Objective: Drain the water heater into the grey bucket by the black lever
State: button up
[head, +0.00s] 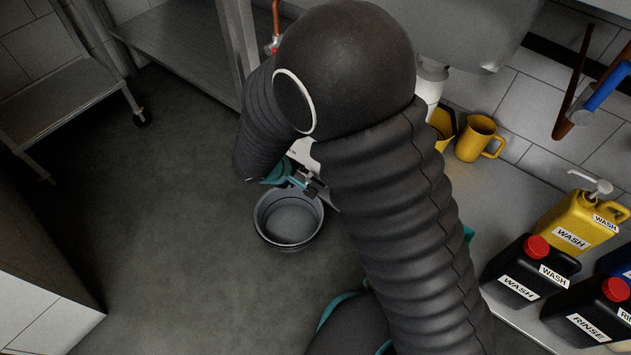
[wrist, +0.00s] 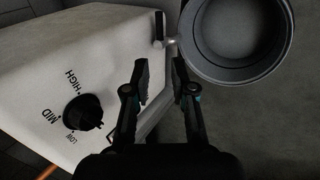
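The grey bucket (head: 265,234) stands on the floor, left of my arm in the head view. In the wrist view the bucket (wrist: 224,74) is at the upper right and looks empty. The white water heater (wrist: 60,65) fills the left of the wrist view, with a black dial marked LOW, MID and HIGH. A small black lever (wrist: 158,27) stands at the heater's edge, beside a silver outlet close to the bucket's rim. My gripper (wrist: 161,70) is open and empty, its fingertips pointing toward the lever and outlet, apart from them. My arm hides most of the heater in the head view.
A metal shelf (head: 185,45) and a wheeled cart (head: 60,95) stand at the upper left. Yellow jugs (head: 478,138) and several wash and rinse bottles (head: 575,228) stand at the right. The floor left of the bucket is clear.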

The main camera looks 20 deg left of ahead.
aim_at(318, 182)
jog(key=b+x, duration=0.2)
jog(key=x, duration=1.1)
jog(key=shift+d+f, duration=0.1)
jog(key=shift+f, duration=0.05)
grip_shut()
